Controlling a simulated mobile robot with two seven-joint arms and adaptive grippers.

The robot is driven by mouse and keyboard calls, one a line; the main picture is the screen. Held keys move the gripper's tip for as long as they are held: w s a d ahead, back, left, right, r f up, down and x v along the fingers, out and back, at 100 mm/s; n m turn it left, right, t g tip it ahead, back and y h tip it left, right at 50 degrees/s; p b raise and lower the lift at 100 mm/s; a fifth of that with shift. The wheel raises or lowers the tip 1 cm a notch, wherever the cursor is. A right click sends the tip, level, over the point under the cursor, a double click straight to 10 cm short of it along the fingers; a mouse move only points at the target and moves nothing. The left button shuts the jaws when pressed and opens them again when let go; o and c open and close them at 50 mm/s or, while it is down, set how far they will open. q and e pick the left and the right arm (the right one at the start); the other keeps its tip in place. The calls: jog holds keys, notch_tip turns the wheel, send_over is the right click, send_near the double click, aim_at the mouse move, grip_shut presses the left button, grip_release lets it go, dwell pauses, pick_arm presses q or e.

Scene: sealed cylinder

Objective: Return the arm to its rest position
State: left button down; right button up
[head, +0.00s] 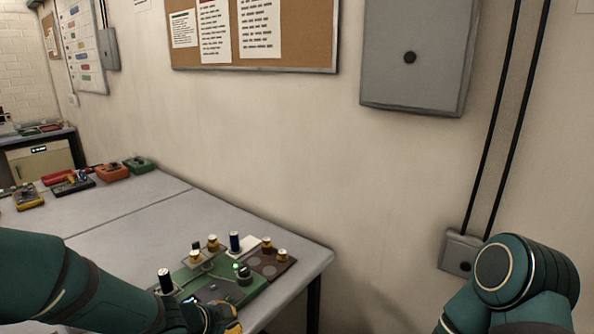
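My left arm (75,287) comes in from the left, low over the near edge of the table. Its gripper (222,317) is at the bottom edge of the head view, by the near side of a green board (205,282). The fingers are mostly cut off or hidden, so I cannot tell whether they are open or hold anything. My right arm (515,275) shows at the lower right as a bent teal joint, beside the table and away from it. The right gripper is out of view.
A brown tray (268,267) lies at the right corner. Coloured devices (113,172) line the far end. The table's middle is clear. A wall closes the right.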

pick_arm(q)
jog(key=s+d+f+n+g, duration=0.2)
jog(key=s+f+n, duration=0.5)
jog(key=f, duration=0.4)
jog(key=s+d+f+n+g+y, duration=0.1)
jog(key=s+d+f+n+g, duration=0.1)
jog(key=s+f+n, duration=0.6)
notch_tip(320, 180, down, 4)
jog(key=shift+r+n+g, duration=0.15)
jog(key=shift+n+g, duration=0.45)
jog(key=shift+g, duration=0.3)
pick_arm(e)
jog(key=shift+w+a+f, duration=0.1)
jog(key=shift+w, duration=0.4)
